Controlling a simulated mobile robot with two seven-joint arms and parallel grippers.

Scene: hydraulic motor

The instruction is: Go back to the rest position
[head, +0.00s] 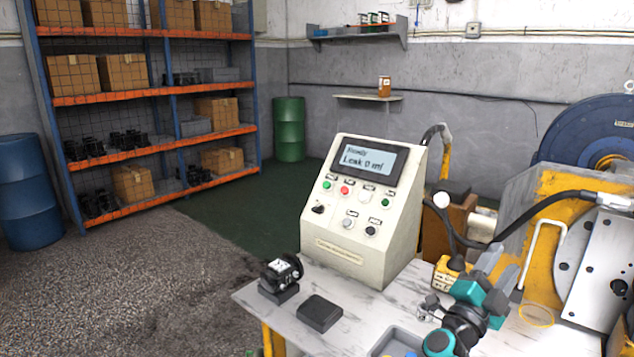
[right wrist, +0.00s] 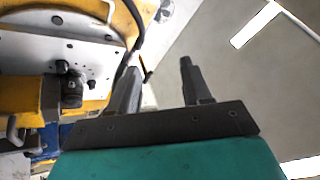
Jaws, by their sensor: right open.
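My right gripper (head: 503,261) is above the right part of the white marbled table (head: 262,297), in front of the yellow machine. Its teal body and grey fingers point up and away. In the right wrist view its two fingers (right wrist: 158,68) stand apart with nothing between them. Beyond them are a plain grey surface and, to the left, part of the yellow machine with a metal plate. My left gripper does not show.
A control box (head: 343,245), its screen reading "Leak 0 ml", stands on the table. A small black part (head: 282,270) and a flat black block (head: 319,313) lie before it. The yellow machine (head: 547,249) with a hose is close on the right. Floor at left is clear.

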